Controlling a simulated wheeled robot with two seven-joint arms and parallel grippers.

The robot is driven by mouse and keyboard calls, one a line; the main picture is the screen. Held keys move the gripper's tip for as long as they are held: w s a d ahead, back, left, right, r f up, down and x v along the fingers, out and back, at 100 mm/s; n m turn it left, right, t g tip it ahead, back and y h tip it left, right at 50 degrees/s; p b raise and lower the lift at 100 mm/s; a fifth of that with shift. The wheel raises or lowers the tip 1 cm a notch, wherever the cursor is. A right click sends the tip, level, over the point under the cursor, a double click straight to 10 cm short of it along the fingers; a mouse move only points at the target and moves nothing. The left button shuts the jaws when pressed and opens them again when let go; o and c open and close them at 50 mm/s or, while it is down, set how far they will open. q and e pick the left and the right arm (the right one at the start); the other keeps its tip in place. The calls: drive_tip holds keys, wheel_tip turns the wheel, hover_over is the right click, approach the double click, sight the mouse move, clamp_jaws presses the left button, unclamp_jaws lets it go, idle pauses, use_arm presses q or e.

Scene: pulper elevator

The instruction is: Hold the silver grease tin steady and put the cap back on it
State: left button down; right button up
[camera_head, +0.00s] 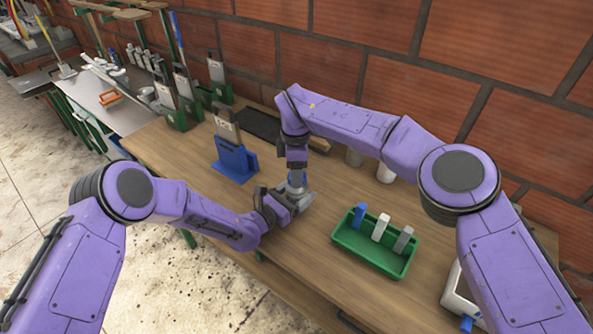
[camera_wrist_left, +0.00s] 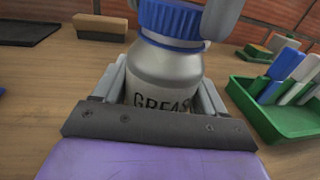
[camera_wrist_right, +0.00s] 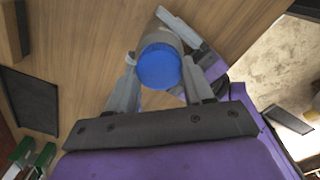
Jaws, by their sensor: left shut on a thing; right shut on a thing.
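The silver grease tin (camera_wrist_left: 165,82) stands upright, with part of its dark lettering showing in the left wrist view. My left gripper (camera_head: 297,200) is shut around its body from the near side. I cannot tell whether the cap is fully threaded. In the head view the grippers hide most of the tin.
A green bin (camera_head: 357,262) with blue, white and grey handled tools stands to the right. A blue stand (camera_head: 236,163) is to the left and a dark tray (camera_head: 258,127) lies behind. Pale jars (camera_head: 386,173) stand near the wall. The wooden bench (camera_head: 330,205) is bare around the tin.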

drive_tip(key=m, duration=0.6)
drive_tip(key=shift+w, duration=0.1)
drive_tip(key=m, duration=0.3)
drive_tip(key=shift+d, duration=0.1)
drive_tip(key=m, duration=0.5)
drive_tip(key=shift+w, duration=0.1)
drive_tip(key=o, duration=1)
drive_tip(key=shift+r, duration=2.25)
drive_tip(key=shift+c, duration=0.4)
